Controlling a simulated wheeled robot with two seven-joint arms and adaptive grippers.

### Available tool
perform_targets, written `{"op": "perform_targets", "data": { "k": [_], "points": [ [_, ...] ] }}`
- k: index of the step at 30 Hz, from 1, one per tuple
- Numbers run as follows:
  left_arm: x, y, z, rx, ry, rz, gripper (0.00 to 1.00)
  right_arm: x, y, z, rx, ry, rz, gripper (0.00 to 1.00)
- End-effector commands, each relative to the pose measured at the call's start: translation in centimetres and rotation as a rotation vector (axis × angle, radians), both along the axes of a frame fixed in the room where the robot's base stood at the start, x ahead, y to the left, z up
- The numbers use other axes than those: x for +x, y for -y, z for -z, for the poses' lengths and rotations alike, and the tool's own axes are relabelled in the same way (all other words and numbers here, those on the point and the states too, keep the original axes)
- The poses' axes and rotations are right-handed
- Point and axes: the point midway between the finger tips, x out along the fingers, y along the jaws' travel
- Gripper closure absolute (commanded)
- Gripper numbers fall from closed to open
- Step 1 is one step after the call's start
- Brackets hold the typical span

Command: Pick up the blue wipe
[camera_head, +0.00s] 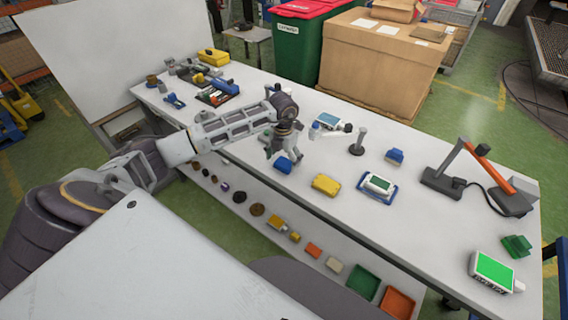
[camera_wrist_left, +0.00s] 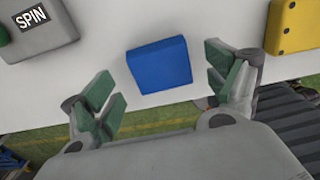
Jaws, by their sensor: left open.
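The blue wipe (camera_wrist_left: 160,65) is a small blue block lying flat on the white workbench near its front edge. In the left wrist view it lies between and just ahead of the green-padded fingers of my left gripper (camera_wrist_left: 168,92), which is open and empty. In the head view the wipe (camera_head: 284,164) shows just below my left gripper (camera_head: 282,148), which comes down over the bench from the left. From these frames I cannot tell the exact height of the fingers above the bench. My right gripper is out of view.
A white-and-blue device (camera_head: 328,121) and a dark post stand behind. A lower shelf (camera_head: 222,184) holds several small parts below the front edge. A grey piece marked SPIN (camera_wrist_left: 40,35) is at left.

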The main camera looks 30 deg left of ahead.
Motion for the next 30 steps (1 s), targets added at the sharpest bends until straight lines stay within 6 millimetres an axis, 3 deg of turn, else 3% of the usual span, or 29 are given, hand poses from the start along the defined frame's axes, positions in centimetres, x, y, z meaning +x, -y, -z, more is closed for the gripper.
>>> {"op": "perform_targets", "data": {
  "k": [6, 20, 30],
  "points": [
    [0.0, 0.0, 1.5, 0.0, -0.001, 0.001, 0.12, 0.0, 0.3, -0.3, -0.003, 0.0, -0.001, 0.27],
    [0.0, 0.0, 1.6, 0.0, 0.0, 0.001, 0.12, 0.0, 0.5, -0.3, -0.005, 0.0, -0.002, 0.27],
    [0.0, 0.0, 1.6, 0.001, 0.0, 0.001, 0.54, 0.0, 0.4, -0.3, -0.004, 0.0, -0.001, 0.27]
  ]
}}
